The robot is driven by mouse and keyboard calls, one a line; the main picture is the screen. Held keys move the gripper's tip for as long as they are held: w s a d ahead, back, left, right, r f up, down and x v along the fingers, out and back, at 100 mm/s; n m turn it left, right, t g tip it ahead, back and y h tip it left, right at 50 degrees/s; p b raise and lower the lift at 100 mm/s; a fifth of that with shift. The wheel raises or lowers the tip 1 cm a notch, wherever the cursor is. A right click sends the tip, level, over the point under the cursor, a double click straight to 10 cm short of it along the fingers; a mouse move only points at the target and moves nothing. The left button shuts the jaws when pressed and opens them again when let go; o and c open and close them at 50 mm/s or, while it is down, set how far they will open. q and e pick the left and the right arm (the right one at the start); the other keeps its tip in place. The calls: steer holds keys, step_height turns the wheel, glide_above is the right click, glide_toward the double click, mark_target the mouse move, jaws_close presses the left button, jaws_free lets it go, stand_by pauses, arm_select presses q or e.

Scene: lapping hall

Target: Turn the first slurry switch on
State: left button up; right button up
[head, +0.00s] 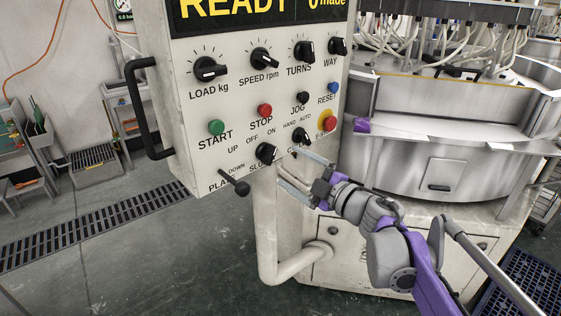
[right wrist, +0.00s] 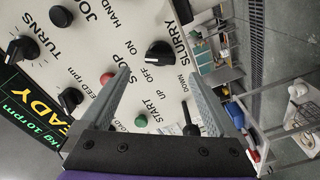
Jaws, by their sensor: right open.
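The slurry switch (head: 266,153) is a black rotary knob low on the pale control panel (head: 180,95), below the OFF and ON labels; SLURRY is partly hidden in the head view. In the right wrist view the slurry knob (right wrist: 159,55) shows whole beside its SLURRY label, with a pale mark on it. I cannot tell which label the mark points at. My right gripper (head: 290,167) is open and empty, its fingers pointing at the panel just right of and below the knob. In the right wrist view the gripper (right wrist: 160,82) has the knob beyond its fingertips. My left gripper is not in view.
Close by are the hand/auto knob (head: 300,136), the red E-stop (head: 329,123) and the plate lever (head: 235,184). Green start (head: 216,127) and red stop (head: 264,110) buttons sit above.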

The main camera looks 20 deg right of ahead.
steer(key=shift+v, duration=1.8)
steer(key=s+d+f+m+g+h+p, duration=0.1)
steer(key=s+f+m+g+h+p, duration=0.1)
steer(key=s+f+m+h, duration=0.35)
steer(key=s+d+f+m+g+h+p, duration=0.1)
steer(key=s+f+m+g+h+p, duration=0.15)
steer(key=m+h, duration=0.5)
steer(key=s+a+f+m+g+y+p, duration=0.1)
steer(key=s+a+f+m+g+y, duration=0.2)
steer(key=s+a+f+g+y, duration=0.3)
steer(key=s+a+f+g, duration=0.1)
steer(key=s+a+f, duration=0.4)
steer(key=s+f, duration=0.3)
steer(key=shift+a+f+y+p, duration=0.2)
steer(key=shift+f+y+p, duration=0.15)
steer(key=shift+f, duration=0.1)
